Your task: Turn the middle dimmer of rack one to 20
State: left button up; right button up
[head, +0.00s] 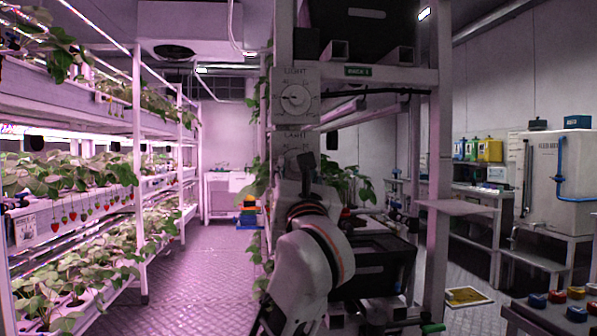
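Rack one (440,150) is the grey frame at the centre, with a green "RACK 1" sign (358,71). On its left post, an upper light dimmer (296,98) shows a round pale knob on a white dial plate. Below it, a second "LIGHT" plate (293,138) is mostly hidden by my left gripper, including its knob and scale. I cannot read either setting. My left gripper (307,170) is raised in front of this lower plate. Its finger gap and any contact with the knob cannot be made out. My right gripper is not in view.
Racks of strawberry plants (70,175) line the left side, beside a clear aisle (205,260). A black crate (375,262) is right of my arm. A white tank (562,175) stands at right. A panel with coloured buttons (555,315) is at lower right.

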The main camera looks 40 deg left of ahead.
pick_arm(q)
grip_shut()
jog(key=shift+n, duration=0.3)
